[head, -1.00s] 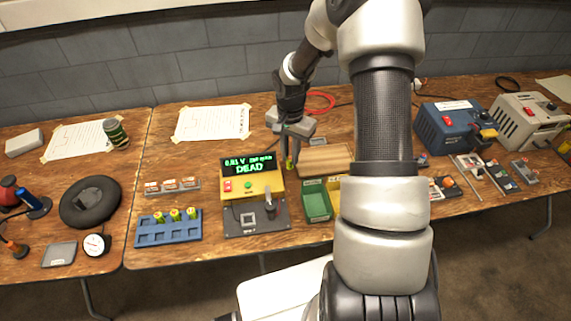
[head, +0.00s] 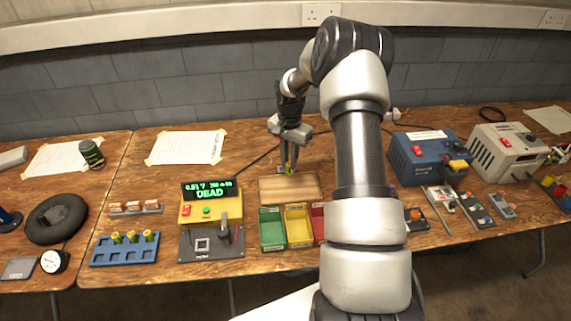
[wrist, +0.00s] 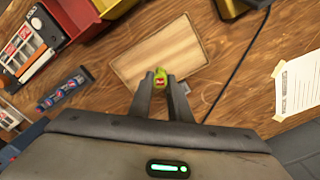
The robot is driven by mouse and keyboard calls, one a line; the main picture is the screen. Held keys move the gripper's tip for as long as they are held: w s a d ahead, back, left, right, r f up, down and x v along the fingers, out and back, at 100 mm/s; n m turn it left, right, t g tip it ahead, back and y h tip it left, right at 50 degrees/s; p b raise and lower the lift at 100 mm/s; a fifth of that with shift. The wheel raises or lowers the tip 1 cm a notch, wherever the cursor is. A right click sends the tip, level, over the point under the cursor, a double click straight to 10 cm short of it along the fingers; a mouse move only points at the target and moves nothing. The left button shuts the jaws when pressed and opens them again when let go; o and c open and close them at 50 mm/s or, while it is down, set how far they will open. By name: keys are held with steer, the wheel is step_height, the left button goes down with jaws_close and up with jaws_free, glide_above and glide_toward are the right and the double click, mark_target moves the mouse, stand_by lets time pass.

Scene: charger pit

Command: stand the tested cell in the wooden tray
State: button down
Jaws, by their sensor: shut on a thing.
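My gripper (head: 288,168) is shut on a yellow-green cell (wrist: 159,77), whose end shows between the fingertips in the wrist view. In the head view the held cell is small and partly hidden by the fingers. The wooden tray (head: 290,190) lies flat on the bench, and my gripper is over or just behind its back edge. In the wrist view the tray (wrist: 178,48) lies just beyond the fingertips and looks empty. I cannot tell how high the cell is above the bench. The yellow tester (head: 205,212) to the left displays DEAD.
Green (head: 272,235), yellow (head: 298,230) and red bins stand in front of the tray. A blue rack (head: 105,256) with several cells is at the left. A blue power unit (head: 425,160) stands at the right. A black cable runs behind the tester; bench behind the tray is mostly clear.

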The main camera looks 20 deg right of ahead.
mark_target(290, 174)
steer(key=shift+d+f, duration=0.15)
steer(key=shift+f, duration=0.05)
steer(key=shift+f+b, duration=1.85)
steer(key=shift+f, duration=1.25)
steer(key=shift+f+b, duration=0.8)
steer(key=c, duration=1.6)
jaws_free()
steer(key=shift+o, duration=0.2)
steer(key=shift+r+p, duration=1.8)
steer(key=shift+r, duration=1.75)
